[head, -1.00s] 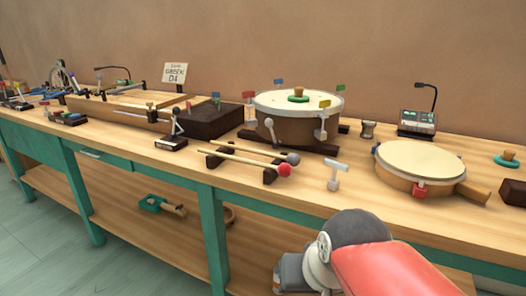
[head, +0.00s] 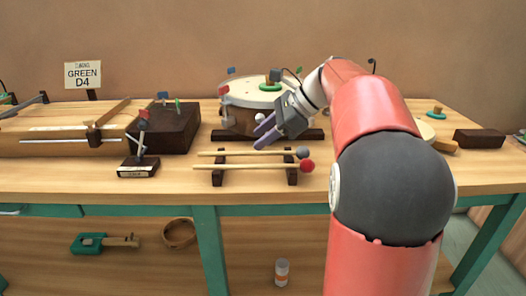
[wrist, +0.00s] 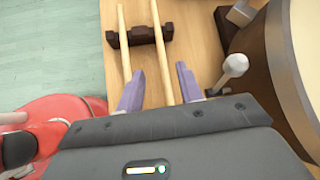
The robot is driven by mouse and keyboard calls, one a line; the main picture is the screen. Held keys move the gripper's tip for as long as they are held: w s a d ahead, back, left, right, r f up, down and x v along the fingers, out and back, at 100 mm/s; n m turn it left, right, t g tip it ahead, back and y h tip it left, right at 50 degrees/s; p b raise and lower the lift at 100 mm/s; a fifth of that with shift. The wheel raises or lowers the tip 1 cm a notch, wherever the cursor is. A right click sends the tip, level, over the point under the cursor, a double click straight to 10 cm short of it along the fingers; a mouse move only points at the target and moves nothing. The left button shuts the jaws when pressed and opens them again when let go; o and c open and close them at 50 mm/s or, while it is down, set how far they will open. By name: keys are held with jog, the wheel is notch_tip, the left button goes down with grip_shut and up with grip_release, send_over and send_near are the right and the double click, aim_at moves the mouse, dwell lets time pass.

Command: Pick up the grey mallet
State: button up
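The grey mallet (head: 245,153) has a pale wooden stick and a round grey head, and rests across a dark two-post rack (head: 218,178). The red-headed mallet (head: 250,167) lies parallel on the same rack, nearer the front edge. My gripper (head: 262,138) is open and empty, with purple fingers, just behind and above the grey mallet in the head view. In the wrist view the fingers of my gripper (wrist: 160,78) are spread, and the grey mallet's stick (wrist: 160,50) shows between them. The red mallet's stick (wrist: 124,40) runs towards the left finger. Both heads are hidden there.
A large drum (head: 237,122) stands close behind the rack, partly hidden by my gripper. A dark block (head: 176,132) and a small stand (head: 138,168) are to the left. A dark brown block (head: 479,138) lies at the far right. Bare bench lies in front of the rack.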

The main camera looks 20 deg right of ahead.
aim_at(242, 152)
jog(key=x, duration=0.7)
jog(key=shift+w+a+b, duration=0.25)
jog(key=shift+b, duration=0.05)
grip_shut()
